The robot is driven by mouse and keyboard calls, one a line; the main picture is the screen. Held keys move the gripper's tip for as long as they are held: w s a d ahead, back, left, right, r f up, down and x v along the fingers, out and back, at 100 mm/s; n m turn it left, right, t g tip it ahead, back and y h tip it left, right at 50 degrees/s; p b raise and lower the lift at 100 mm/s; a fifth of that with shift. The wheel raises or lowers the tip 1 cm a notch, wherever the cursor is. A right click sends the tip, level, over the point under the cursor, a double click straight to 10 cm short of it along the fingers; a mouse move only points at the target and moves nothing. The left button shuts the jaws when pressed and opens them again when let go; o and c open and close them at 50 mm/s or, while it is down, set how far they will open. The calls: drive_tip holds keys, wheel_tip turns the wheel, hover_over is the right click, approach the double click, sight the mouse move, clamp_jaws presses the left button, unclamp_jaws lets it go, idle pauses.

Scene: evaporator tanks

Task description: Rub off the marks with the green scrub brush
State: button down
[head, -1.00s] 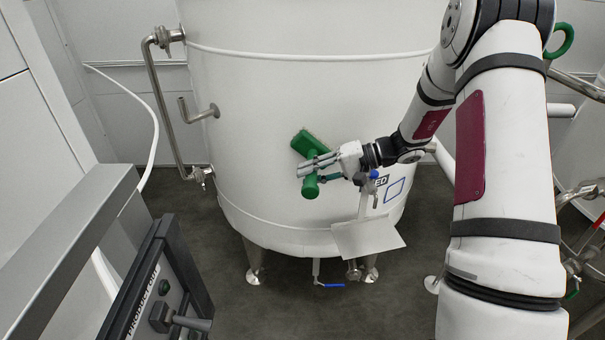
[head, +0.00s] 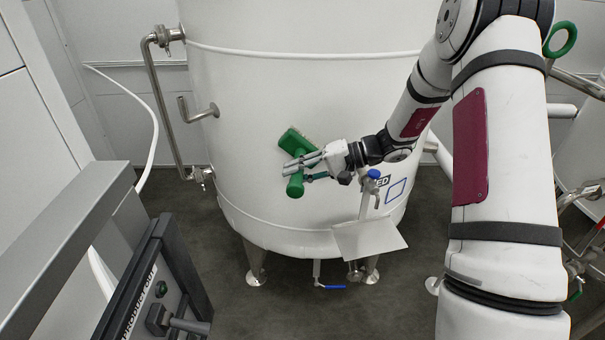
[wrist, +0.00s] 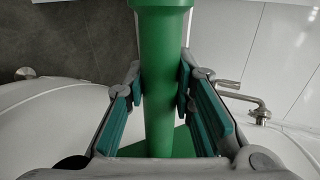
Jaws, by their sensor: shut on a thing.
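My gripper (head: 306,163) is shut on the handle of the green scrub brush (head: 295,187), in front of the white tank (head: 250,110). The brush head (head: 297,143) tilts up and to the left, close to the tank wall; I cannot tell whether its bristles touch the wall. In the wrist view the green handle (wrist: 162,70) runs between the teal-padded fingers (wrist: 155,100).
A sampling tap with a blue cap (head: 374,174) and a white tray (head: 368,240) stick out just below and right of my gripper. A bent pipe (head: 165,100) and short elbow (head: 200,111) stand at the tank's left. A control panel (head: 165,290) is at lower left.

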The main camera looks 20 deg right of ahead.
sight(294, 198)
drive_tip(key=shift+r, duration=0.1)
drive_tip(key=shift+s+a+p, duration=0.4)
drive_tip(key=shift+s+p, duration=0.05)
drive_tip(key=shift+s, duration=0.5)
drive_tip(key=shift+s+a+p, duration=0.35)
drive_tip(key=shift+s+p, duration=0.15)
drive_tip(key=shift+s, duration=0.4)
drive_tip(key=shift+s+a+p, duration=0.4)
drive_tip(key=shift+s+p, duration=0.05)
drive_tip(key=shift+s, duration=0.6)
drive_tip(key=shift+s+a+p, duration=0.3)
drive_tip(key=shift+s+p, duration=0.05)
drive_tip(key=shift+s, duration=0.3)
drive_tip(key=shift+s+a+p, duration=0.3)
drive_tip(key=shift+s+p, duration=0.05)
drive_tip(key=shift+s, duration=0.3)
